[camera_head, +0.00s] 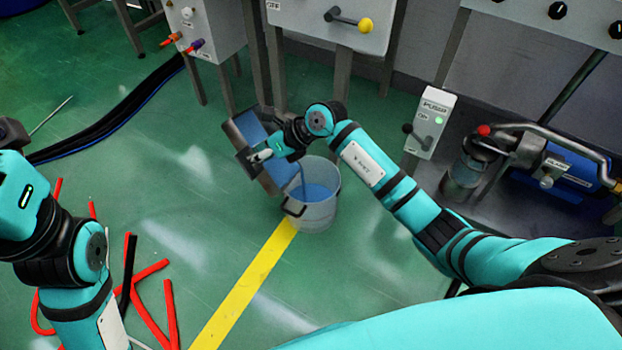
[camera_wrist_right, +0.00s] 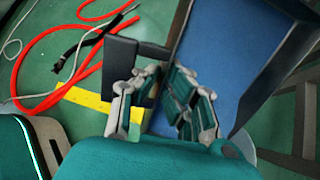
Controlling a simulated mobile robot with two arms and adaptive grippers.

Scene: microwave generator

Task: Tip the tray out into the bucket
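The grey metal tray (camera_head: 230,131) with blue liquid in it is tilted steeply above and left of the bucket in the head view. A thin blue stream runs from its lower end into the bucket (camera_head: 318,218), a pale translucent pail with a dark handle, which holds blue liquid. My right gripper (camera_head: 262,156) is shut on the tray's dark side handle (camera_wrist_right: 122,52). In the right wrist view the tray's blue inside (camera_wrist_right: 225,55) fills the upper right. My left arm shows at the left edge, but its fingertips are out of view.
Red hoses (camera_head: 152,318) lie on the green floor at lower left. A yellow floor line (camera_head: 245,287) runs to the bucket. A pump switch box (camera_head: 430,122) and a blue pump (camera_head: 570,165) stand at right. Grey cabinets on legs line the back. Black cables (camera_head: 120,112) lie at left.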

